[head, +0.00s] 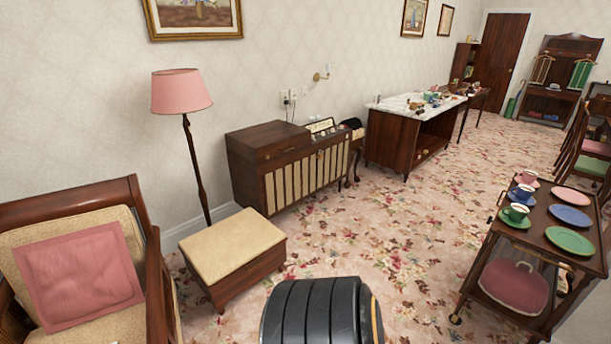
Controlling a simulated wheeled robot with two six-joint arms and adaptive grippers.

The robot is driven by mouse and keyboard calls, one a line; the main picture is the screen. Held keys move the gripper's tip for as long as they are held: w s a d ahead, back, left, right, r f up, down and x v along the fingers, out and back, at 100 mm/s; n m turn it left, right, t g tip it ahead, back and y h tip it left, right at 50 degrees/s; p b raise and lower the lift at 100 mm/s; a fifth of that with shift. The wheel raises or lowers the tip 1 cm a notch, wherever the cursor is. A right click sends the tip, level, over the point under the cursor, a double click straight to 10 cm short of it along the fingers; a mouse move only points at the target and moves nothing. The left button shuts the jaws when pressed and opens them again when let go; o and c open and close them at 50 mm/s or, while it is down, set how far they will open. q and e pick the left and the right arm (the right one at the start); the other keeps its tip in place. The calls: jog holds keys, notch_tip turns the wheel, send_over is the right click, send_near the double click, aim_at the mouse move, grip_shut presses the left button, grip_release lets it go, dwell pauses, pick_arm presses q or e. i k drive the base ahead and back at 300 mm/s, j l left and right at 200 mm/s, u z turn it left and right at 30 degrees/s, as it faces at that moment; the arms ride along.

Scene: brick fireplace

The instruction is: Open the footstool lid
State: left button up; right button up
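The footstool (248,279) is a low dark wood box on the carpet, left of centre in the head view. Its lid (232,243) is a cream padded top and lies flat and shut on the box. A black ribbed rounded part, which looks like my own body, is at the bottom centre, to the right of the footstool. Neither of my grippers shows in the head view.
An armchair with a pink cushion (79,277) is left of the footstool. A pink floor lamp (181,92) and a wooden radio cabinet (290,165) stand behind it. A trolley with plates (561,215) is at right. Carpet (400,235) between is clear.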

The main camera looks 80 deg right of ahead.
aim_at(216, 252)
jog(key=z, duration=2.1)
jog(key=i+l+u, duration=0.2)
jog(key=u, duration=0.2)
jog(key=i+l+u, duration=0.25)
jog(key=u, duration=0.15)
jog(key=i+l+u, duration=0.15)
jog(key=l+u, duration=0.3)
jog(key=i+l, duration=0.15)
jog(key=l, duration=0.2)
jog(key=i+l, duration=0.1)
jog(key=l, duration=0.25)
jog(key=i+l+u, duration=0.1)
jog(key=l, duration=0.25)
jog(key=i+l, duration=0.15)
jog(key=l, duration=0.25)
jog(key=i+l+u, duration=0.1)
jog(key=l, duration=0.25)
